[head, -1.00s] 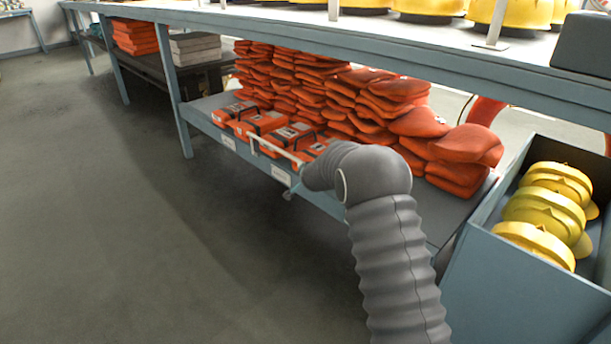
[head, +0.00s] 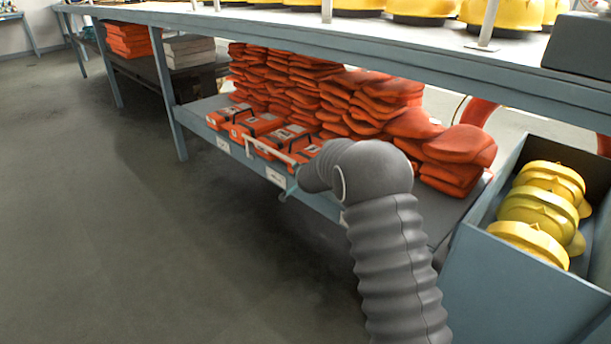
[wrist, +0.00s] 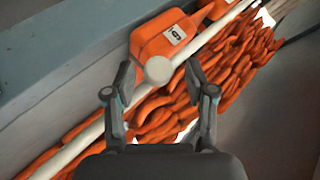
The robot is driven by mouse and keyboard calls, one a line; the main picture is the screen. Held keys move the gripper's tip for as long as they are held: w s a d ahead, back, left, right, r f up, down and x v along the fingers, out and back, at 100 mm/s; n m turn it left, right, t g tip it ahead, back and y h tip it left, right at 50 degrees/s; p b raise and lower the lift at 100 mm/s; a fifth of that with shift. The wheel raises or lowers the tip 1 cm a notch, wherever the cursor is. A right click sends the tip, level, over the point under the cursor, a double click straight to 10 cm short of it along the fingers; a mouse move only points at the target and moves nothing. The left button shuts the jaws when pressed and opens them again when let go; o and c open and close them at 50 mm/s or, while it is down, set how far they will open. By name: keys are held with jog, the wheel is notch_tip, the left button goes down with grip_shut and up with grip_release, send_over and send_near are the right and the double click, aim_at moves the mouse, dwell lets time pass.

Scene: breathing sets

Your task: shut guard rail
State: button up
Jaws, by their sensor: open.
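The guard rail (head: 270,151) is a thin cream bar along the front of the lower shelf, before the orange cases (head: 257,126). In the wrist view the rail (wrist: 82,143) runs diagonally behind my fingers, with a round pale knob (wrist: 158,69) between the fingertips. My gripper (wrist: 160,76) is open, one finger on each side of the knob. I cannot tell whether a finger touches it. An orange case (wrist: 160,36) with a white label lies just beyond. In the head view my grey arm hides the rail's near end and most of the gripper.
Stacked orange bundles (head: 370,105) fill the shelf behind the cases. The upper tabletop (head: 350,42) overhangs them. A blue-grey bin (head: 500,262) with yellow helmets stands at right. The floor (head: 130,220) at left is clear.

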jog(key=v, duration=1)
jog(key=shift+d, duration=0.1)
jog(key=s+f+n+g, duration=0.3)
jog(key=s, duration=0.4)
jog(key=s+f+n+g, duration=0.2)
jog(key=s+f+g, duration=0.15)
jog(key=s, duration=0.25)
jog(key=s+d+r+n, duration=0.1)
jog(key=s+d+r, duration=0.5)
jog(key=s, duration=0.5)
jog(key=s+d+r+n+h+p, duration=0.1)
jog(key=s+d+r, duration=0.5)
jog(key=s, duration=0.6)
jog(key=s+d+r+n, duration=0.1)
jog(key=s+d+r, duration=0.5)
jog(key=s, duration=0.6)
jog(key=shift+d+r+h+p, duration=0.3)
jog(key=shift+r+h+p, duration=0.1)
jog(key=shift+r, duration=0.3)
jog(key=shift+t, duration=0.25)
